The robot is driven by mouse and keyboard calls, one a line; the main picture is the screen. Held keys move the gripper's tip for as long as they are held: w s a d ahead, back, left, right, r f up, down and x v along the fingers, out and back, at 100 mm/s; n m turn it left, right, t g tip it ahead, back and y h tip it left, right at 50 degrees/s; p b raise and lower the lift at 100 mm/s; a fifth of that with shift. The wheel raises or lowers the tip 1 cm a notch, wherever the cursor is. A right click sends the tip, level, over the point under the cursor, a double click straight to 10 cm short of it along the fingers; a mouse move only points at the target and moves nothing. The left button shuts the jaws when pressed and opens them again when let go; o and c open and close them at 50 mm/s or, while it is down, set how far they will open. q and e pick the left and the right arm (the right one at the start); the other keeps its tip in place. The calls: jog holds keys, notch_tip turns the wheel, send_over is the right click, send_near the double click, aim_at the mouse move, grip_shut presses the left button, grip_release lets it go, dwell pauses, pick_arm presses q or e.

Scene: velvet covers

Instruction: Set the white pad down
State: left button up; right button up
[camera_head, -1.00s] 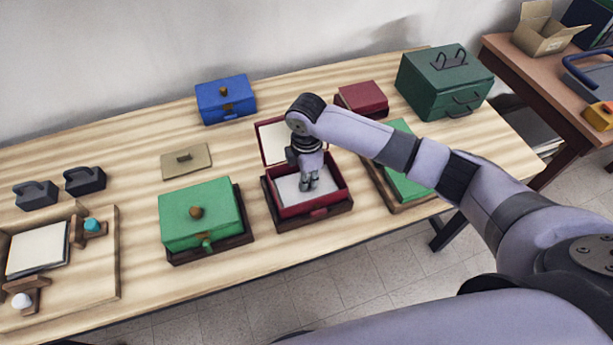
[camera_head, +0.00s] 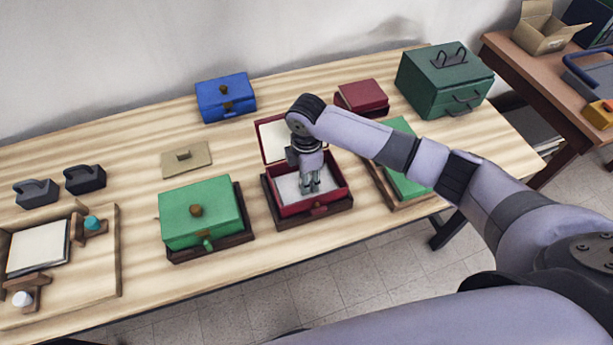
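The open red box (camera_head: 284,209) stands at the front middle of the table, with its lid (camera_head: 270,139) raised at the back. A pale grey-white surface, seemingly the white pad (camera_head: 289,187), lies inside its walls. My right gripper (camera_head: 310,189) points down into the box over this surface. Its fingertips are close together at or just above the pad. They hide the spot beneath them, so I cannot tell whether they grip anything. My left gripper is not in view.
A green box (camera_head: 198,218) stands close on the left, and a green-topped case (camera_head: 402,180) on the right, partly behind my arm. Blue (camera_head: 225,98) and dark red (camera_head: 362,97) boxes stand behind. A wooden tray (camera_head: 108,272) is at far left. Bare table lies between.

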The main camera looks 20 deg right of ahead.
notch_tip(320, 180, up, 12)
jog(key=b, duration=0.1)
jog(key=shift+r+b, duration=0.15)
jog(key=shift+b, duration=0.15)
jog(key=shift+s, duration=0.1)
dwell(0.5)
